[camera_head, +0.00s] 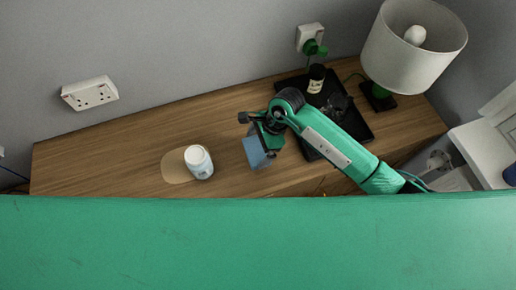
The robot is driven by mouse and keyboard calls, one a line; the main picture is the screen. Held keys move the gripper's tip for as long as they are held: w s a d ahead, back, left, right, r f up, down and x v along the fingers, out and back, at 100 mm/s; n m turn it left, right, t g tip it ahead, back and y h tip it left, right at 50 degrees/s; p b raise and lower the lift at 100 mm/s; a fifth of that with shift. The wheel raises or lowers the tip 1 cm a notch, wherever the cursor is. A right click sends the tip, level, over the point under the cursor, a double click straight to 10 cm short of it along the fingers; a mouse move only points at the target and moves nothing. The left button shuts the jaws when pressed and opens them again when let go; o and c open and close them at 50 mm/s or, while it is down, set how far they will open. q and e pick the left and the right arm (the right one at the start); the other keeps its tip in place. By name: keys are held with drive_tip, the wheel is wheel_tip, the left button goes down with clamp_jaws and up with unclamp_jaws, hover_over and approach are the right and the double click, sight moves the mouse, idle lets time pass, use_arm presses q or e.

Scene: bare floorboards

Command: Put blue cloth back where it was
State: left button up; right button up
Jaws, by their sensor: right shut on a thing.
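A small blue cloth (254,152) is held in my right gripper (261,137) over the middle of the wooden cabinet top. The gripper is shut on the cloth, which hangs below the fingers. I cannot tell whether its lower edge touches the wood. My right arm comes in from the right and covers part of the cabinet top and the black tray. My left gripper is not in view.
A white jar (198,161) stands on a round tan mat (174,168) left of the gripper. A black tray (362,133) holds a dark bottle (316,78). A lamp (412,48) stands at the right. The cabinet top (100,158) is clear at left.

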sight(261, 148)
wheel_tip(261, 148, down, 3)
drive_tip(key=shift+f+p, duration=0.15)
drive_tip(key=shift+p, duration=0.25)
drive_tip(key=shift+f, duration=0.2)
drive_tip(key=shift+f, duration=0.1)
